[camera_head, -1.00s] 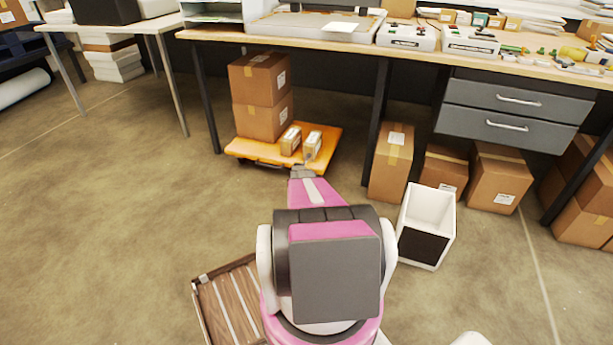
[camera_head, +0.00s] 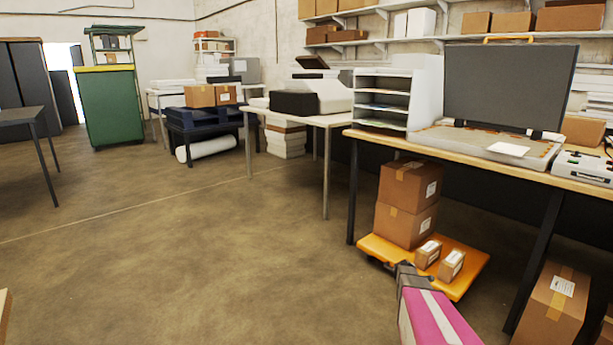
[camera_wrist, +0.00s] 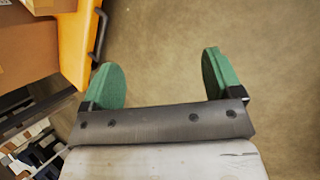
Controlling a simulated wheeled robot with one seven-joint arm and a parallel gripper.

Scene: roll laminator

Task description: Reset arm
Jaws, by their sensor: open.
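My gripper (camera_wrist: 163,72) shows in the wrist view with its two green fingers spread wide apart. Nothing is between the fingers, only bare floor beyond them. In the head view, a pink and grey part of my arm (camera_head: 435,312) reaches up from the bottom right, in front of the orange platform cart (camera_head: 471,277). The fingers cannot be made out there. The cart's edge also shows at the upper left of the wrist view (camera_wrist: 78,45), beside the left finger.
Two stacked cartons (camera_head: 408,188) and two small boxes stand on the cart under the workbench (camera_head: 480,170). Another carton (camera_head: 552,308) stands at the lower right. A green cabinet (camera_head: 110,105) stands far back left. The floor (camera_head: 200,260) at left and centre is clear.

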